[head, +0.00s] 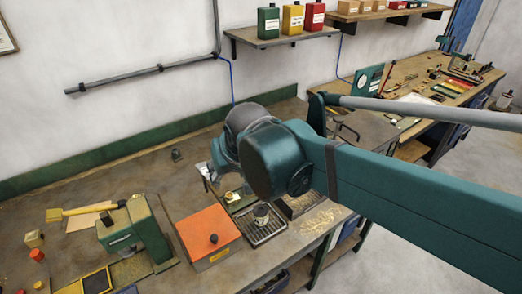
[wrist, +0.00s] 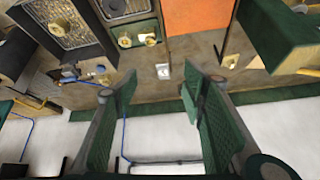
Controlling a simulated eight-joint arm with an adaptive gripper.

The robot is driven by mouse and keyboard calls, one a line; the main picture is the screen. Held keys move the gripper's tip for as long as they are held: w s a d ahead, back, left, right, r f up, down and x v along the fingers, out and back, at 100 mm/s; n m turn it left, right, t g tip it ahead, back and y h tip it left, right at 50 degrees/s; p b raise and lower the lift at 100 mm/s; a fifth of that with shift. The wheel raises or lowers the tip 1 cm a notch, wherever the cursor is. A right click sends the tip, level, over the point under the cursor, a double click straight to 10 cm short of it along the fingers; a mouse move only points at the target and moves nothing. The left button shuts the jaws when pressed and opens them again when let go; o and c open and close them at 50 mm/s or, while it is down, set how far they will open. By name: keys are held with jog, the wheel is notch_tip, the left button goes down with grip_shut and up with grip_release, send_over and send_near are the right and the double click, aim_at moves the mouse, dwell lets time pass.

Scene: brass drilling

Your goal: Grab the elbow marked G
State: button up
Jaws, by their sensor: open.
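My gripper (wrist: 158,84) is open and empty, with its two dark green pads apart in the wrist view. A small part with a pale face (wrist: 163,71) sits on the bench beyond the gap between the fingertips; its mark is too small to read. A small brass part (wrist: 231,61) stands to its right, also with no readable mark. Brass pieces (wrist: 124,40) lie on a dark green tray further up. I cannot tell which part is the elbow marked G. In the head view my arm mostly hides the gripper. A small dark part (head: 176,154) stands near the back edge there.
An orange box (head: 208,238) stands on the bench, beside a green machine (head: 137,234). A metal drip tray (head: 266,226) lies right of the box. A green strip (head: 100,157) runs along the wall. Bench space left of my arm is fairly clear.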

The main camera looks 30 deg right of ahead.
jog(key=w+d+f+m+g+h+p, duration=0.15)
jog(key=w+d+m, duration=0.25)
jog(key=w+d, duration=0.5)
jog(key=w+d+f+m+g+h, duration=0.15)
jog(key=w+d+m, duration=0.35)
jog(key=w, duration=0.8)
jog(key=w+d+f+m+g+p, duration=0.1)
jog(key=w+d+f+m, duration=0.2)
jog(key=w+d+f, duration=0.3)
jog(key=w+d+f+m+g+p, duration=0.1)
jog(key=w+d+f+m+g, duration=0.1)
jog(key=w+d+f, duration=0.4)
jog(key=shift+w+d+f+m+h, duration=0.2)
jog(key=shift+d+f+m+h, duration=0.2)
jog(key=shift+d+f, duration=2.15)
jog(key=shift+a+f, duration=0.15)
jog(key=shift+x, duration=1.25)
